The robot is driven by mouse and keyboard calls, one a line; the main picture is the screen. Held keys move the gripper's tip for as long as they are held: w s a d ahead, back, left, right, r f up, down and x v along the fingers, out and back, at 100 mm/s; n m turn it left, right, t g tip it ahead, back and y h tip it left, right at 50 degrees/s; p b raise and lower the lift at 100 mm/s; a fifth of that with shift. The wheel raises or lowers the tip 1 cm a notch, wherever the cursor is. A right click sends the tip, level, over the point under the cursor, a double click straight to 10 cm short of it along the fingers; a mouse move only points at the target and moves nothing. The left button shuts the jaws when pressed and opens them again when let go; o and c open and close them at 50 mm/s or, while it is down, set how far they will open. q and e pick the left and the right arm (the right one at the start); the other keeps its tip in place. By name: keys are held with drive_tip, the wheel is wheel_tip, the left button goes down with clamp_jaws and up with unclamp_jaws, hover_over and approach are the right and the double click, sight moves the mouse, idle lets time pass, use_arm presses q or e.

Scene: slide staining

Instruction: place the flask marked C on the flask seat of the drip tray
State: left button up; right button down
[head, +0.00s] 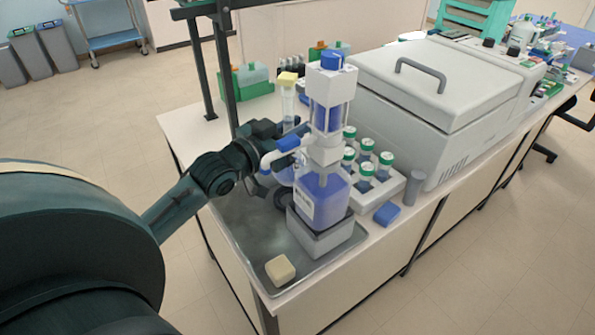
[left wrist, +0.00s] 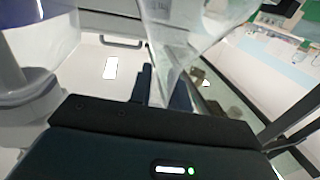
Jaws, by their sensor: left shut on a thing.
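My left gripper (head: 287,131) is shut on the neck of a clear flask (head: 287,106) with a yellow stopper, behind the dispenser bottle. The flask's wider lower body is partly hidden by the dispenser. In the left wrist view the clear flask (left wrist: 180,35) widens away from the dark fingers (left wrist: 165,88). No letter C can be read. The grey metal drip tray (head: 243,232) lies on the bench's near end. A dark round piece (head: 283,198), perhaps the flask seat, shows on it below the flask; I cannot tell whether they touch. My right gripper is not in view.
The tall blue-filled dispenser (head: 322,203) stands on a grey block (head: 325,240), close to the gripper. A cream block (head: 280,270) lies at the tray's near end. A white rack (head: 392,190) of green-capped bottles and a large lidded machine (head: 430,110) stand to the right.

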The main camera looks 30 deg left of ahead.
use_arm(q)
drive_tip(key=shift+f, duration=3.45)
drive_tip(key=shift+f, duration=0.1)
drive_tip(key=o, duration=0.7)
drive_tip(key=shift+o, duration=0.2)
drive_tip(key=s+a+b, duration=0.1)
drive_tip(key=s+a, duration=0.1)
drive_tip(key=s, duration=1)
drive_tip(key=shift+a+r, duration=0.2)
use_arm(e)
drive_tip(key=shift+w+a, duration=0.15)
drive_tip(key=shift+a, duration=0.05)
